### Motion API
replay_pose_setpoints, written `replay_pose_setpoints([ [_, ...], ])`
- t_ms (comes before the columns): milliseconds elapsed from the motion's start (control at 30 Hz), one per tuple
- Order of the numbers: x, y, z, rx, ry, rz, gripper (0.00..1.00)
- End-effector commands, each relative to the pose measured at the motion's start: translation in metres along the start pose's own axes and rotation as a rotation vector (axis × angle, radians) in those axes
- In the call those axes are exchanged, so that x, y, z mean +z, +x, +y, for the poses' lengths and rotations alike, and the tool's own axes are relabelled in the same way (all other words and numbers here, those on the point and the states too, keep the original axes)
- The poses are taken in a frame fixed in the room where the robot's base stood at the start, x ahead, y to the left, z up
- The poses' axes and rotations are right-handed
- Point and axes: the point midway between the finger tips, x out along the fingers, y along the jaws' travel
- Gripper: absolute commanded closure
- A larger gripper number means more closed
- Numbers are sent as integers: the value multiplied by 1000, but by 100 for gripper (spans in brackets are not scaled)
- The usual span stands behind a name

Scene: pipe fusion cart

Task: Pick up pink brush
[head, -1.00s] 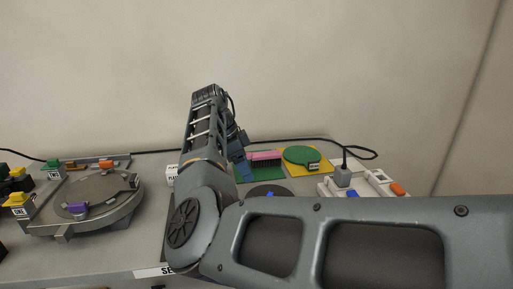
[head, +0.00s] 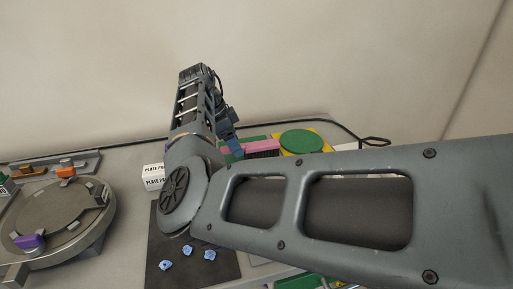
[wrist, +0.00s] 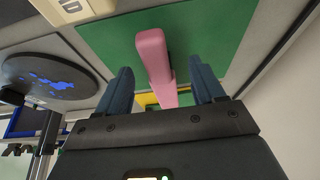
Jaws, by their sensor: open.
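The pink brush (head: 262,145) lies on the green mat at the back of the bench, just right of my arm in the head view. In the wrist view the pink brush (wrist: 154,58) runs lengthwise between the two blue fingers of my gripper (wrist: 162,84), with a gap on each side. My gripper is open and holds nothing. The green mat (wrist: 209,35) lies behind the brush in that view. In the head view my gripper (head: 233,149) is beside the brush's left end, and my arm hides part of it.
A round green lid-like piece (head: 302,141) on a yellow base sits right of the brush. A dark mat (head: 222,262) with several blue bits lies in front. A round grey fixture (head: 62,215) stands at left. A black cable runs along the back.

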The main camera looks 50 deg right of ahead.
Motion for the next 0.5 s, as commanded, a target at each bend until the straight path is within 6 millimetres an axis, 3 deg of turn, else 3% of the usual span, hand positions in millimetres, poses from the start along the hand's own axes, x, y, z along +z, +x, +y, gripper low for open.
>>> replay_pose_setpoints([
  [233,-4,32,1,3,0,0,32],
  [500,-4,40,1,1,0,0,32],
])
